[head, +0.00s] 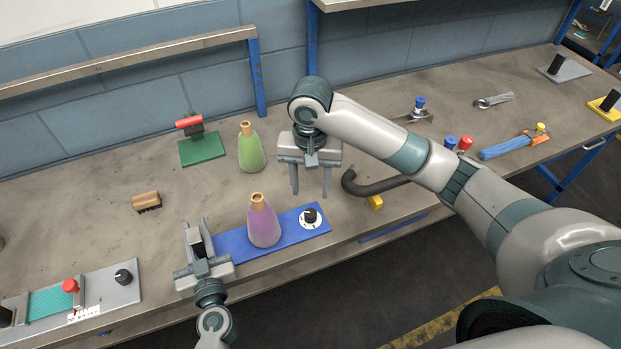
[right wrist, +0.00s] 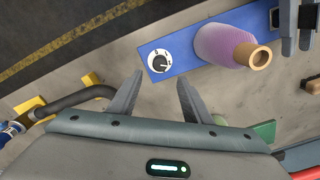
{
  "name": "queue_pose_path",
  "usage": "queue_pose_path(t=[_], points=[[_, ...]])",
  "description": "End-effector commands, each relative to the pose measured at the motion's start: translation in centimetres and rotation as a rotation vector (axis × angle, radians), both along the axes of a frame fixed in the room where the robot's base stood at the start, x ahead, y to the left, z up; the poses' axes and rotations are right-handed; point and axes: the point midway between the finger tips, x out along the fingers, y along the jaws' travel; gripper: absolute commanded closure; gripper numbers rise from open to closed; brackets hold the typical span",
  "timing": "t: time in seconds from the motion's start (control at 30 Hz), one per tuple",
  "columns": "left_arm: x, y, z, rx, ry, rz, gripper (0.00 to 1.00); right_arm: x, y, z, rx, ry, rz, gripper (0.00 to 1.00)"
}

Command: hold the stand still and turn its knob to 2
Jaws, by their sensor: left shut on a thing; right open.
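The blue stand (head: 287,235) lies flat near the bench's front edge with a purple flask (head: 264,222) on it. Its black knob (head: 311,216) sits on a white dial at the right end; the knob also shows in the right wrist view (right wrist: 160,62). The dial marks are too small to read surely. My left gripper (head: 197,238) is shut at the stand's left end on what looks like its black upright, mostly hidden by the fingers. My right gripper (head: 310,194) is open and empty, fingers pointing down, apart from the knob, above and slightly behind it.
A green flask (head: 251,148) and a green stand with a red bar (head: 203,148) are behind. A dark bent pipe (head: 372,186) and yellow block (head: 376,202) lie to the right. A wooden brush (head: 147,201) and grey panel (head: 117,289) are to the left.

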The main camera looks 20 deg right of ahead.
Motion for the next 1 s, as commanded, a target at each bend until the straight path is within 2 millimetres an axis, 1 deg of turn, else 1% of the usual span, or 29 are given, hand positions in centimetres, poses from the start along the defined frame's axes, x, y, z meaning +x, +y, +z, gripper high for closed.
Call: queue_pose_path(t=[0.03,0.1,0.23,0.7,0.73,0.8,1.0], points=[[0.0,0.0,0.0,0.000,-0.001,0.000,1.00,0.1,-0.1,0.7,-0.001,-0.003,0.000,0.55],[0.0,0.0,0.0,0.000,-0.001,0.000,1.00,0.1,0.0,1.3,-0.001,-0.002,0.000,0.55],[0.0,0.0,0.0,0.000,-0.001,0.000,1.00,0.0,0.0,2.0,0.000,0.000,0.000,0.55],[0.0,0.0,0.0,0.000,-0.001,0.000,1.00,0.0,0.0,2.2,0.000,0.001,-0.001,0.55],[0.0,0.0,0.0,0.000,-0.001,0.000,0.71,0.0,0.0,2.2,0.000,0.001,-0.001,0.55],[0.0,0.0,0.0,0.000,-0.001,0.000,0.56,0.0,0.0,2.2,0.000,0.001,-0.001,0.55],[0.0,0.0,0.0,0.000,-0.001,0.000,0.56,0.0,0.0,2.2,0.000,0.001,-0.001,0.55]])
